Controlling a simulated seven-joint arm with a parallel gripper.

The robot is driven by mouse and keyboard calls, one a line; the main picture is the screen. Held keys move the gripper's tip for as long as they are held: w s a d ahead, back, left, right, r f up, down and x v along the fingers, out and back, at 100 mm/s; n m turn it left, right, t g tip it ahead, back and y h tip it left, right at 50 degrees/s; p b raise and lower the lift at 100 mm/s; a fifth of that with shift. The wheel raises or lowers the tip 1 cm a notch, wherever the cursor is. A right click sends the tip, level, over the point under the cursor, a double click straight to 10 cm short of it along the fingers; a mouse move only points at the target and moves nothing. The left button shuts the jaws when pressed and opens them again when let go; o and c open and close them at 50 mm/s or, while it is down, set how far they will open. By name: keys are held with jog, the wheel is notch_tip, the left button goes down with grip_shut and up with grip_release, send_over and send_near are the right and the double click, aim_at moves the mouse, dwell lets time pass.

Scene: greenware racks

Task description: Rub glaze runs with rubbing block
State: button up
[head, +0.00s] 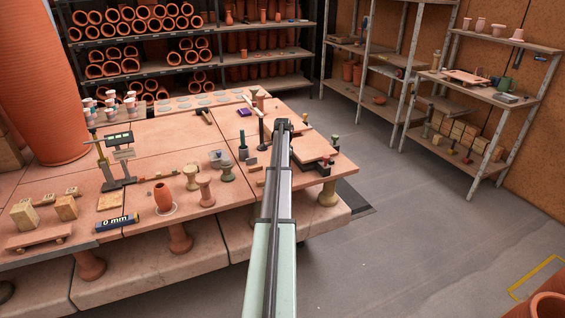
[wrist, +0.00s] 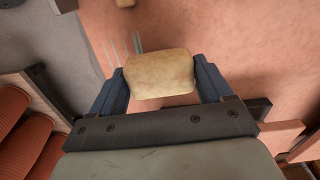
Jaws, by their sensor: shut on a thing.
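In the wrist view, my gripper (wrist: 160,82) is shut on a tan, rounded block (wrist: 160,75), which I take to be the rubbing block. The block sits between the two dark blue fingers. Just beyond it, thin pale and greenish streaks (wrist: 137,42), likely the glaze runs, show on a terracotta surface (wrist: 230,40). I cannot tell whether the block touches that surface. In the head view, the end of my arm is over the right part of the table (head: 140,135); the fingers and held block are hidden behind it.
In the head view, a terracotta slab (head: 312,148) lies right of my arm. Open floor (head: 400,220) is right.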

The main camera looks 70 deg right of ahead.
aim_at(297, 184)
jog(key=shift+f, duration=0.85)
jog(key=shift+s+a+f, duration=0.45)
jog(key=shift+a+f, duration=0.05)
jog(key=shift+f, duration=0.05)
jog(key=shift+c, duration=0.5)
jog(key=shift+s+a, duration=2.1)
jog(key=shift+a, duration=0.05)
jog(key=shift+s, duration=0.25)
jog(key=shift+s+d, duration=0.5)
jog(key=shift+d, duration=0.2)
jog(key=shift+w+d, duration=2.65)
jog(key=shift+d, duration=0.05)
jog(key=shift+s+d, duration=0.75)
jog(key=shift+s, duration=0.05)
jog(key=shift+s+a, duration=0.55)
jog(key=shift+a, duration=0.25)
jog(key=shift+s+a, duration=2.1)
jog(key=shift+s, duration=0.05)
notch_tip(297, 184, up, 2)
jog(key=shift+w+d+r, duration=0.1)
jog(key=shift+d+r, duration=0.05)
jog(key=shift+r, duration=2.95)
